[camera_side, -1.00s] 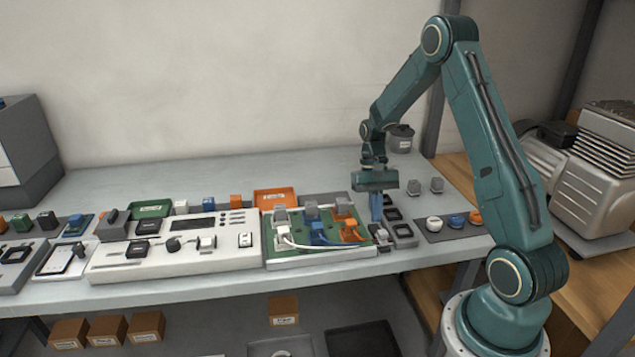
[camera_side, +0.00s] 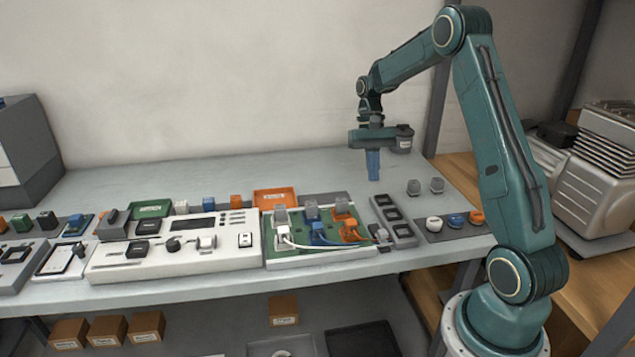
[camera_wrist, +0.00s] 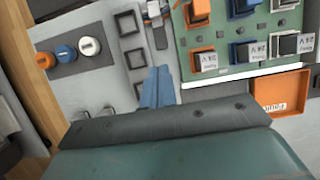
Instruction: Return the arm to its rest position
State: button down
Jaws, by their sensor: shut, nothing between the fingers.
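My gripper (camera_side: 373,178) hangs above the back part of the grey workbench (camera_side: 330,165), fingers pointing down. Its blue fingers are together with nothing between them. In the wrist view the shut fingertips (camera_wrist: 157,72) show beside a grey holder with several square black-rimmed slots (camera_wrist: 131,55). The same holder (camera_side: 393,216) stands in front of and below my gripper in the side view. My gripper is clear of everything on the bench.
A green board (camera_side: 335,251) with grey, blue and orange connectors lies left of the holder. A white control panel (camera_side: 130,265) is farther left. Two grey pieces (camera_side: 425,187) and several round caps (camera_side: 455,221) are at right. An orange tray (camera_side: 275,197) sits behind the board.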

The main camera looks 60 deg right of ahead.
jog(key=s+a+r+n+t+h, duration=0.1)
jog(key=s+a+r+n+t, duration=0.1)
jog(key=a+r, duration=0.45)
jog(key=s+a+r+n+t+h, duration=0.1)
jog(key=s+a+r+n+h, duration=0.15)
jog(key=a+r, duration=0.45)
jog(key=s+a+n+t, duration=0.4)
jog(key=s+a, duration=0.6)
jog(key=s, duration=0.3)
jog(key=shift+s+a+r+t, duration=0.15)
jog(key=shift+a+r+t, duration=0.15)
jog(key=shift+t, duration=0.5)
